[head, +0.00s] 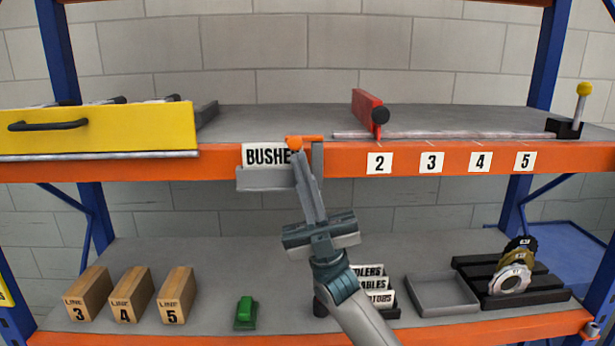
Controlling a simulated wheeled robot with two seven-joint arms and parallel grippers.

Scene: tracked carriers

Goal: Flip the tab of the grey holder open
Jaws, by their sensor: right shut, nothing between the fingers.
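The grey holder (262,181) is fixed to the front of the orange upper shelf beam. A white card reading "BUSHE", its end hidden, stands in it. An orange tab (304,138) sits at the holder's upper right, at about the top edge of the beam. My right gripper (302,160) reaches up from below with its fingers together and empty. Its tips are in front of the holder's right part, just below the tab. I cannot tell whether they touch it. The fingers hide part of the holder and card. My left gripper is not in view.
A yellow drawer (130,128) is at the upper left. A red block (366,109) with a black knob stands on the rail, above number plates. The lower shelf holds wooden blocks (131,295), a green piece (245,311), a card box (374,286), a grey tray (441,294) and a disc rack (545,281).

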